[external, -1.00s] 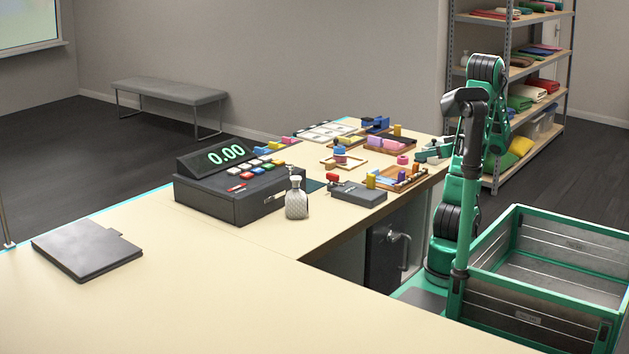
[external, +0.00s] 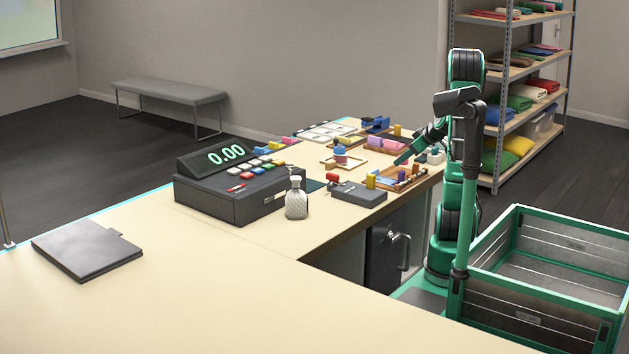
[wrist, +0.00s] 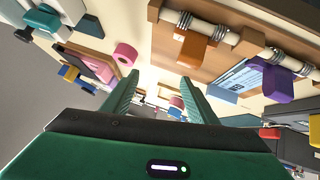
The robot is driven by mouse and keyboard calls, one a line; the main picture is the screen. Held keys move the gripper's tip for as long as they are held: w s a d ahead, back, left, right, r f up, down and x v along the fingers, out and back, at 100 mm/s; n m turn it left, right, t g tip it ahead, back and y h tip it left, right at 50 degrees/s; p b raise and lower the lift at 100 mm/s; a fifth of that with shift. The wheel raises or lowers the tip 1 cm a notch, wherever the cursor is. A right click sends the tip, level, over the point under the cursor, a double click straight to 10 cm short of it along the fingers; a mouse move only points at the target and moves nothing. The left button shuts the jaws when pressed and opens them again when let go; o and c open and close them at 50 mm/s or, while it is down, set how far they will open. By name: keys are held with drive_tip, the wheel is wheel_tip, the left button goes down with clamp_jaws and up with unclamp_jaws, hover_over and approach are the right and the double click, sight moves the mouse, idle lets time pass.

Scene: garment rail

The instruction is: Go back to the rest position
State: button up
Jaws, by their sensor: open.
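My green gripper (external: 404,157) hangs over the right end of the counter (external: 210,245), beside the small wooden trays. In the wrist view its two fingers (wrist: 160,84) stand apart with nothing held between them. My arm stands upright at the counter's inner side and its upper part bends over toward the counter.
A wooden tray (external: 425,179) with colored pieces and a dark box (external: 358,194) lie near the gripper. A cash register (external: 232,200) and a bottle (external: 296,203) stand farther left. A green-framed crate (external: 530,318) is at the right. The front counter is mostly bare.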

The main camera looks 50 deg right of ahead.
drive_tip(key=s+r+m+g+h, duration=0.2)
drive_tip(key=s+r+g+h, duration=0.1)
drive_tip(key=s+r, duration=0.45)
drive_tip(key=s+a+f+m+g+y, duration=0.2)
drive_tip(key=s+a, duration=0.5)
drive_tip(key=a, duration=0.4)
drive_tip(key=s+a+f+m+g+y, duration=0.3)
drive_tip(key=s+a+f, duration=0.4)
drive_tip(key=a, duration=0.5)
drive_tip(key=shift+s+f+g, duration=0.2)
drive_tip(key=shift+s+g, duration=0.15)
drive_tip(key=shift+g, duration=0.25)
